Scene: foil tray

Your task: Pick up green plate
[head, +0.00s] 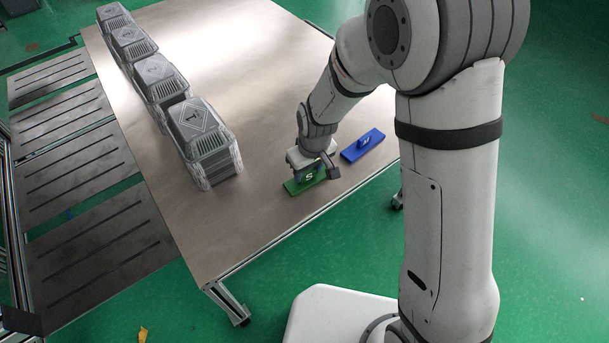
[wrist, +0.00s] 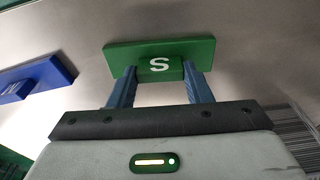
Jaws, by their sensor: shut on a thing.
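The green plate (head: 296,186) lies on or just above the metal table near its front right part; I cannot tell if it touches the table. It has a raised block marked with a white S, and it also shows in the wrist view (wrist: 195,51). My gripper (wrist: 158,77) has its two blue fingers on either side of that block and is shut on it. In the head view my gripper (head: 318,172) comes down from above and hides part of the plate.
A blue plate (head: 359,148) with a raised block lies right of the green plate, close to the table edge. Several stacked grey crates (head: 200,135) stand in a row along the left of the table (head: 240,230). The table between the crates and the green plate is clear.

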